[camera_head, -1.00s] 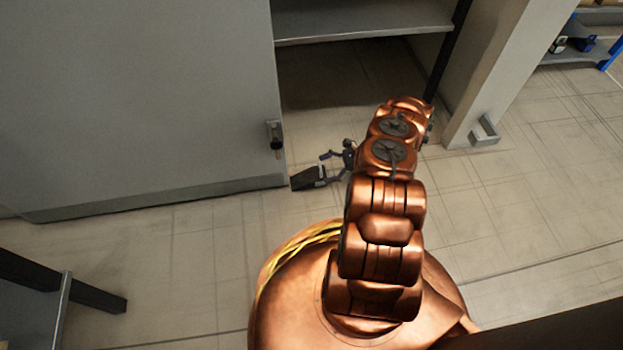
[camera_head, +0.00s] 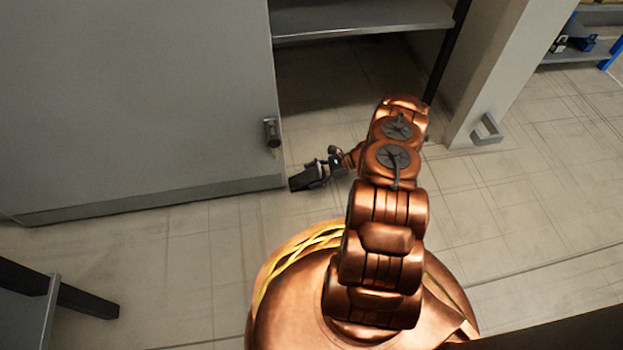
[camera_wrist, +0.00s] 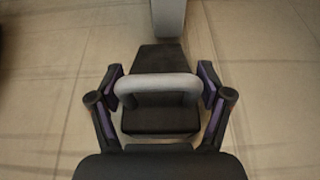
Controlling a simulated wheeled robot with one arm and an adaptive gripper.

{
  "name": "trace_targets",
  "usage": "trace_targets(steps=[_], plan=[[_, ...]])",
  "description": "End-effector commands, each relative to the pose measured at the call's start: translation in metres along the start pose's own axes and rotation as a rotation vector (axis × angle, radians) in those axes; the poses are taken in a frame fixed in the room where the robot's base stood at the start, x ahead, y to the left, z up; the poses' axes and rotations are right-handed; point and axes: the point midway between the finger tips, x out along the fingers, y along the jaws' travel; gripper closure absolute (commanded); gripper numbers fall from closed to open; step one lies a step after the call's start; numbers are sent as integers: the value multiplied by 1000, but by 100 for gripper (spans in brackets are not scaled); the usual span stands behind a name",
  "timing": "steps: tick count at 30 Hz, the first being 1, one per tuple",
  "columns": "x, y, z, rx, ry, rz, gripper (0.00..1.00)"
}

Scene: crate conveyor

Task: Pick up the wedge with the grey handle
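The wedge (camera_wrist: 160,121) is a dark block with a light grey loop handle (camera_wrist: 157,85) on top. It lies on the floor against the lower edge of the grey door, and its dark end shows in the head view (camera_head: 303,181). My gripper (camera_wrist: 159,84) is open above it, with one finger on each side of the handle and a gap between each finger pad and the handle. In the head view my gripper (camera_head: 318,172) is low over the wedge and hides most of it, including the handle.
The grey door (camera_head: 140,100) stands just left of the wedge, with a door handle (camera_head: 272,138). Tiled floor is clear at right (camera_head: 540,210).

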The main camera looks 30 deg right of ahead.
Motion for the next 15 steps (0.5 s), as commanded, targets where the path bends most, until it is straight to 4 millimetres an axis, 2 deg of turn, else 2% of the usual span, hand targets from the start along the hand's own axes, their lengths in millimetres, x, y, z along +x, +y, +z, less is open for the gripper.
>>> trace_targets(steps=[2, 15], plan=[[0, 0, 0, 0, 0, 0, 34], [0, 0, 0, 0, 0, 0, 80]])
